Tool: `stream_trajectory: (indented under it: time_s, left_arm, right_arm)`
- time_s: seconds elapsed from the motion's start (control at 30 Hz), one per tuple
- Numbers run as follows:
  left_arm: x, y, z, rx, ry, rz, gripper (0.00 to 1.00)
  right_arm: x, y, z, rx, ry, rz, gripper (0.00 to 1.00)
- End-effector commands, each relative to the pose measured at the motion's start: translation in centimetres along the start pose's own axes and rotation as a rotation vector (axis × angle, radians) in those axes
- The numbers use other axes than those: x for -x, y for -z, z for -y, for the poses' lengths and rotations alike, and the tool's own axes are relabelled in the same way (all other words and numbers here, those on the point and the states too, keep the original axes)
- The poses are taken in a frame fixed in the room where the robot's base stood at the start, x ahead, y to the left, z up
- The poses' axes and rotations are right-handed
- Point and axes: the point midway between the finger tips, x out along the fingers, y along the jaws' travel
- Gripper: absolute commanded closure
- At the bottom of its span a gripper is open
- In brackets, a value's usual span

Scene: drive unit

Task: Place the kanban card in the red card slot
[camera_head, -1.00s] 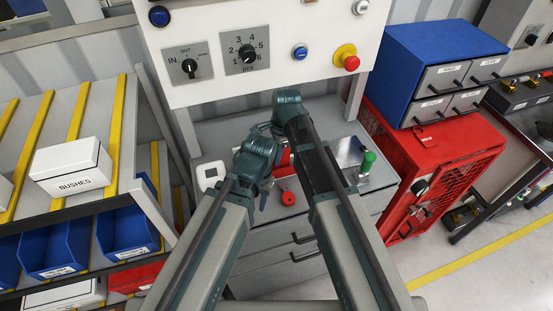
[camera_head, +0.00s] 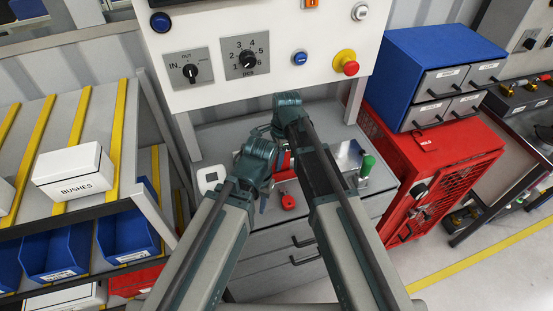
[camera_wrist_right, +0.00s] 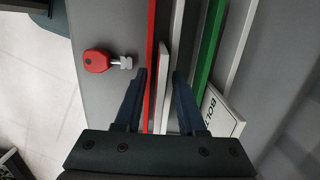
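In the right wrist view my right gripper (camera_wrist_right: 160,74) is open, its two dark fingers apart on either side of a thin pale card (camera_wrist_right: 162,85) seen nearly edge-on. Small gaps show between card and fingers. A red strip, the red card slot (camera_wrist_right: 151,45), runs just left of the card. I cannot tell how deep the card sits in it. A white strip (camera_wrist_right: 177,40) and a green strip (camera_wrist_right: 209,45) run to the right. In the head view my left gripper (camera_head: 264,203) hangs over the bench; its fingers are too small to read.
A red tag or key (camera_wrist_right: 97,61) lies on the bench left of the slots. A green-topped object (camera_head: 367,165) stands at right. The control panel (camera_head: 220,95) rises behind.

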Motion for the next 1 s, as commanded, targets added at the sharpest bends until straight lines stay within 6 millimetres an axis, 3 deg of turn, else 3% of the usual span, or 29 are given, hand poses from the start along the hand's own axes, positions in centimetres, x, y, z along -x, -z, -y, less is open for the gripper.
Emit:
stream_trajectory:
  time_s: [0.7,1.0]
  left_arm:
    - [10.3,-0.6,1.0,0.008,-0.002,0.000,0.61]
    - [11.2,-0.7,1.0,0.012,-0.003,0.000,0.61]
  right_arm:
    - [10.4,-0.1,0.0,-0.001,0.000,0.000,0.61]
    - [11.3,0.0,0.0,-0.001,0.000,0.000,0.61]
